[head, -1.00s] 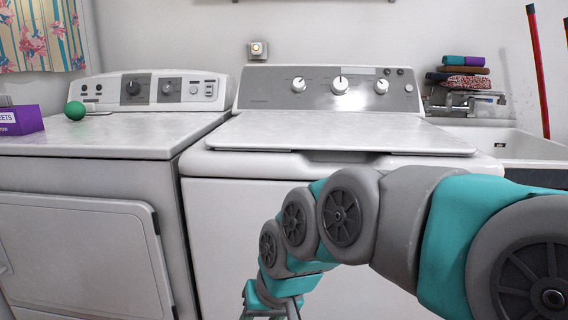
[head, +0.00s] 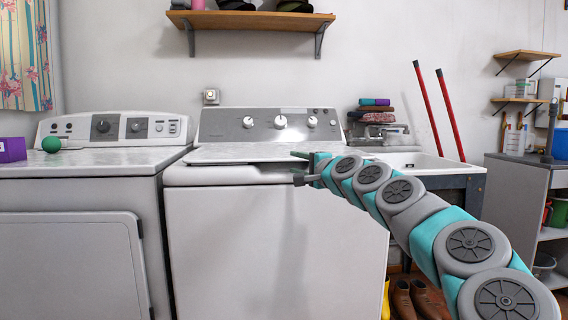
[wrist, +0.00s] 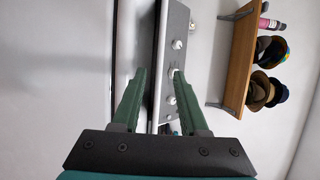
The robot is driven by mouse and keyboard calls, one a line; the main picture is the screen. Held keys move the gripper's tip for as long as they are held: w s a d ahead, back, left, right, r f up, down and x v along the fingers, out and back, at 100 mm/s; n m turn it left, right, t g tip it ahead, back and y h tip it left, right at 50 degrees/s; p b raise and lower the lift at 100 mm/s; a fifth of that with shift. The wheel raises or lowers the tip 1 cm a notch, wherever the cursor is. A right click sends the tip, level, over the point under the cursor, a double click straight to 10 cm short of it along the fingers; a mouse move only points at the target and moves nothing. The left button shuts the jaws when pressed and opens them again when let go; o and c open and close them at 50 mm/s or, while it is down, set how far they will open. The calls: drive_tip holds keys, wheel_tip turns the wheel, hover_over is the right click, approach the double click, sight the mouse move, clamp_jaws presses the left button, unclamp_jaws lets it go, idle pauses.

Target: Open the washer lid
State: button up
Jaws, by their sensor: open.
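The washer (head: 270,230) is the white top-loading machine in the middle of the head view. Its lid (head: 230,153) lies flat and closed below the grey control panel (head: 262,124). My gripper (head: 298,168) is open and empty at the front edge of the lid, right of its middle, with one finger above the other. Whether it touches the lid is unclear. In the wrist view, which is turned sideways, the open fingers (wrist: 160,75) point toward the lid and the control panel (wrist: 172,65).
A dryer (head: 75,220) stands close at left, with a green ball (head: 51,145) and purple box (head: 12,150) on top. A utility sink (head: 425,163) is at right, with boots (head: 410,300) on the floor. A wooden shelf (head: 250,19) hangs above the washer.

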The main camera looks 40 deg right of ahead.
sight(286, 160)
drive_tip(key=shift+w+d, duration=0.2)
drive_tip(key=shift+w, duration=1.25)
drive_tip(key=shift+w+d, duration=0.15)
drive_tip(key=shift+w, duration=1.3)
clamp_jaws()
